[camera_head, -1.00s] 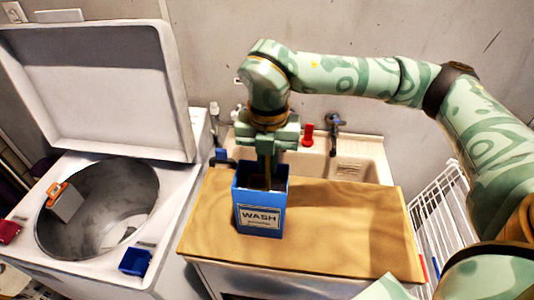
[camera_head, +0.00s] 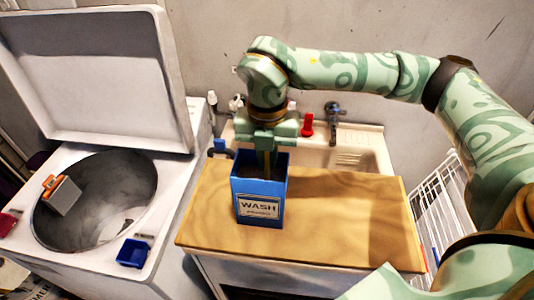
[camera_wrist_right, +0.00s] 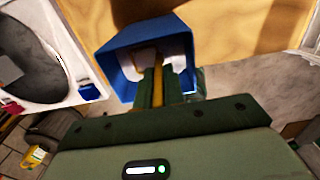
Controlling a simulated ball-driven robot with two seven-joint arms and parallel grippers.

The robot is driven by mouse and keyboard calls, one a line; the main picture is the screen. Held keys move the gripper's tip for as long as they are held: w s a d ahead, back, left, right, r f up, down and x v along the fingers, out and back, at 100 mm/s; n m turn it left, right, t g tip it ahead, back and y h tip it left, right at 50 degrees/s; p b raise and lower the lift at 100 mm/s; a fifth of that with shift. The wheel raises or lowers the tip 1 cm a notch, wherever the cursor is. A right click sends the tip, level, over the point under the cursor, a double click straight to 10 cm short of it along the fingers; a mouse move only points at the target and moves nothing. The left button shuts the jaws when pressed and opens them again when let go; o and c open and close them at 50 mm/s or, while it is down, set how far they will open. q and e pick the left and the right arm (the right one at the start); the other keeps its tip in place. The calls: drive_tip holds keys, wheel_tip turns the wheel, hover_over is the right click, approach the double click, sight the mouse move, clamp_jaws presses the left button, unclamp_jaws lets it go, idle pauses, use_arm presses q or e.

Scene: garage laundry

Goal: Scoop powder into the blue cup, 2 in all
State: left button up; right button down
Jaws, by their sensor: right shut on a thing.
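The blue cup (camera_head: 133,253) is small and square and sits on the white washer's front right corner; it also shows in the wrist view (camera_wrist_right: 89,92). A taller blue box labelled WASH (camera_head: 259,209) stands on the wooden counter, and its open top shows in the wrist view (camera_wrist_right: 113,62). My right gripper (camera_head: 266,163) points down into the box's opening. It is shut on a thin yellow-brown handle (camera_wrist_right: 158,88). The lower end of that handle is hidden inside the box, where some pale material shows. My left gripper is not in view.
The washer's lid (camera_head: 100,85) stands open behind its drum (camera_head: 115,190), with a grey and orange object (camera_head: 62,194) at the drum's edge. A red item (camera_head: 6,224) lies at the washer's left. A sink with a faucet (camera_head: 334,112) is behind the counter. The counter's right side is clear.

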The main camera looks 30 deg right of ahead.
drive_tip(key=shift+f+b, duration=0.5)
drive_tip(key=shift+f, duration=0.4)
drive_tip(key=shift+r, duration=0.1)
idle(0.6)
wheel_tip(320, 180, up, 14)
drive_tip(key=p, duration=1)
